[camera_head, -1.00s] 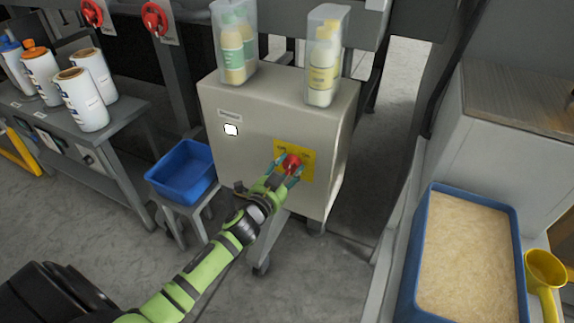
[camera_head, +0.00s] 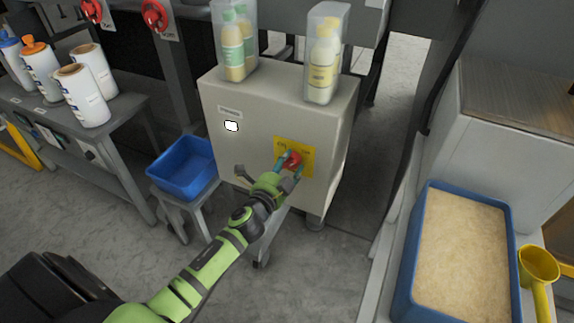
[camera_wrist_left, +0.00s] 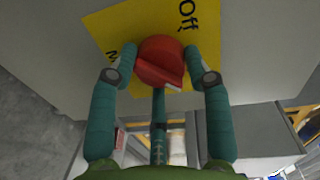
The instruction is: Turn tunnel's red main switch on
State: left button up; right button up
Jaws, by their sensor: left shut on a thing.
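The red main switch (camera_head: 292,160) is a round knob on a yellow plate (camera_head: 308,151) on the front of a beige cabinet (camera_head: 262,135). My left gripper (camera_head: 287,165) reaches it from below and is shut on it. My right gripper is out of view.
Clear bins with bottles (camera_head: 324,62) stand on the cabinet. A blue bin (camera_head: 184,172) on a stool is to its left. A blue-rimmed tray of pale grains (camera_head: 410,262) and a yellow scoop (camera_head: 540,268) are at the right. Other red knobs (camera_head: 155,15) show at upper left.

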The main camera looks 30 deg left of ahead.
pick_arm(q)
jog(key=shift+w+d+r, duration=0.15)
jog(key=shift+d+r, duration=0.1)
jog(key=shift+r, duration=0.1)
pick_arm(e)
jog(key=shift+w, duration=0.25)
pick_arm(q)
jog(key=o, duration=1)
jog(key=shift+o, duration=0.6)
jog(key=shift+d+f, duration=0.1)
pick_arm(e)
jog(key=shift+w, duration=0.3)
pick_arm(q)
jog(key=shift+f, duration=0.1)
jog(key=shift+s+f, duration=0.1)
jog(key=shift+s, duration=0.55)
jog(key=s+r, duration=0.1)
jog(key=s, duration=0.9)
jog(key=shift+s+d, duration=0.25)
jog(key=shift+s, duration=0.15)
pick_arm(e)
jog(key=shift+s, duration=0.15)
